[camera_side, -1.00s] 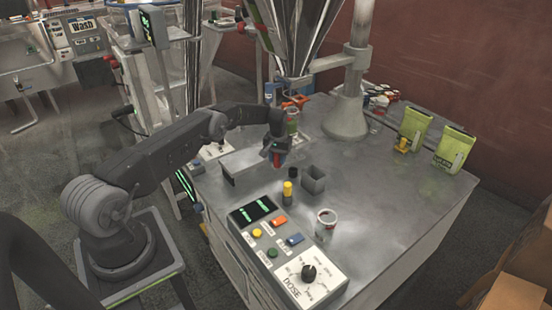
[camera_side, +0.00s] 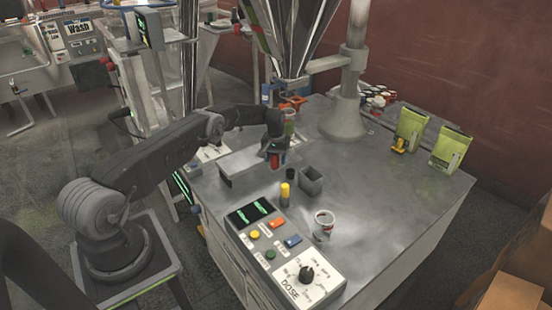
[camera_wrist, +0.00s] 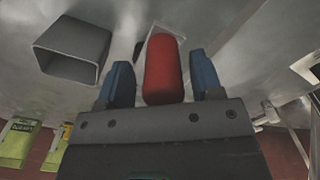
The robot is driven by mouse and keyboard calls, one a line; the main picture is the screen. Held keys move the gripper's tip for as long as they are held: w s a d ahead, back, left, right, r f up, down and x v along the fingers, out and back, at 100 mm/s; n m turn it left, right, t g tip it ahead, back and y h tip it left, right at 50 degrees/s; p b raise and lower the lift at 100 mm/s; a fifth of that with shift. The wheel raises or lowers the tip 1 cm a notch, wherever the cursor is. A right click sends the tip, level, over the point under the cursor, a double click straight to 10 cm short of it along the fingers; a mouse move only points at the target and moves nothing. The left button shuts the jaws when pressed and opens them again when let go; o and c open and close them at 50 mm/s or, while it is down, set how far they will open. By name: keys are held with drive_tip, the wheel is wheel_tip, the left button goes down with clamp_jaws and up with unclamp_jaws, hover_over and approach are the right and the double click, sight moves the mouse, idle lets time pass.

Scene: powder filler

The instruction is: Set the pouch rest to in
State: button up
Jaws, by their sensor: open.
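A red rounded handle (camera_wrist: 164,70) stands between the two blue fingers of my gripper (camera_wrist: 162,82) in the wrist view. The fingers are open, one on each side, with a small gap showing on both sides. In the side view my gripper (camera_side: 273,152) is low over the table, and the red handle (camera_side: 275,160) shows just below it. A grey metal bracket (camera_side: 245,163) lies beside the handle on the left. It may be the pouch rest, but I cannot tell how the handle joins it or its setting.
An open grey square box (camera_side: 311,181) stands close to the right; it also shows in the wrist view (camera_wrist: 72,50). Green pouches (camera_side: 451,150) stand at the back right.

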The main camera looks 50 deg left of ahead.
wheel_tip(320, 180, up, 14)
drive_tip(key=shift+f, duration=0.15)
idle(0.4)
drive_tip(key=s+d+r+m+t, duration=0.15)
drive_tip(key=s+d+r, duration=0.25)
drive_tip(key=d+r, duration=0.6)
drive_tip(key=s+d+r+m+t, duration=0.15)
drive_tip(key=s+d+r, duration=0.45)
drive_tip(key=r, duration=0.8)
drive_tip(key=s+d+r+m+t, duration=0.15)
drive_tip(key=s+d+r, duration=0.35)
drive_tip(key=s+d, duration=0.5)
drive_tip(key=s+d+f+m, duration=0.1)
drive_tip(key=s+d+f, duration=0.1)
drive_tip(key=s, duration=0.6)
drive_tip(key=s+d+f+m+t, duration=0.1)
drive_tip(key=s+f, duration=0.1)
drive_tip(key=s, duration=0.6)
drive_tip(key=shift+s+d+f+m, duration=0.25)
drive_tip(key=shift+s+d+m, duration=0.05)
drive_tip(key=shift+d+m, duration=0.1)
